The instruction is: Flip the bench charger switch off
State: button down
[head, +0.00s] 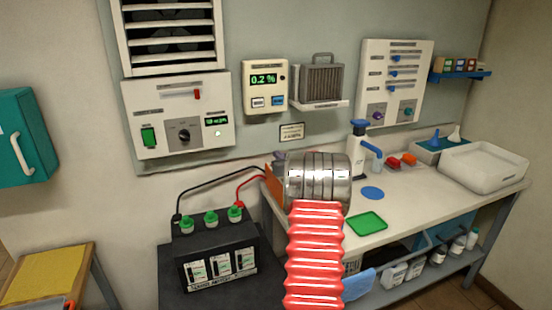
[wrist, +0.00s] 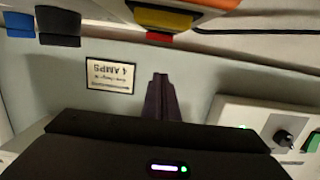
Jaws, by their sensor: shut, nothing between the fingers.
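An orange box (head: 273,186), which looks like the bench charger, sits on the left end of the bench, mostly hidden behind my arm in the head view. The wrist view is upside down. There its orange body (wrist: 205,4) is at the top edge, with a yellow part (wrist: 160,17) and a small red part (wrist: 159,38) that may be the switch; its position is unclear. My gripper (wrist: 160,77) has its dark fingers shut together and empty, apart from the red part in the picture. In the head view my arm hides the fingers.
A wall panel (head: 168,142) with green switch and knob is left; it also shows in the wrist view (wrist: 235,112). A sign (wrist: 110,74) hangs on the wall. Cables run from a black battery (head: 218,262) toward the orange box.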

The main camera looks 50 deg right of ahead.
jog(key=shift+r+v, duration=0.25)
jog(key=shift+v, duration=0.9)
jog(key=shift+r+v, duration=0.25)
jog(key=shift+v, duration=0.9)
jog(key=shift+r+v, duration=0.25)
jog(key=shift+v, duration=0.9)
jog(key=shift+w, duration=0.1)
jog(key=shift+r, duration=0.1)
jog(key=w+a+r+g, duration=0.15)
jog(key=a+r, duration=0.25)
jog(key=a, duration=0.4)
jog(key=w+a+r+g, duration=0.1)
jog(key=w+a+r, duration=0.2)
jog(key=a, duration=0.5)
jog(key=s+a+r+n+g+y, duration=0.1)
jog(key=s+a, duration=0.1)
jog(key=a, duration=0.6)
jog(key=s+a+r+g+y, duration=0.1)
jog(key=a, duration=0.8)
jog(key=s+a+f+n+g+y, duration=0.2)
jog(key=s+a+f+y, duration=0.1)
jog(key=s+a, duration=0.9)
jog(key=s+a+f+n+g+y, duration=0.2)
jog(key=s+a+f, duration=0.3)
jog(key=s+a, duration=0.7)
jog(key=a+n+y, duration=0.1)
jog(key=a, duration=0.4)
jog(key=shift+a+f, duration=0.2)
jog(key=shift+a, duration=0.15)
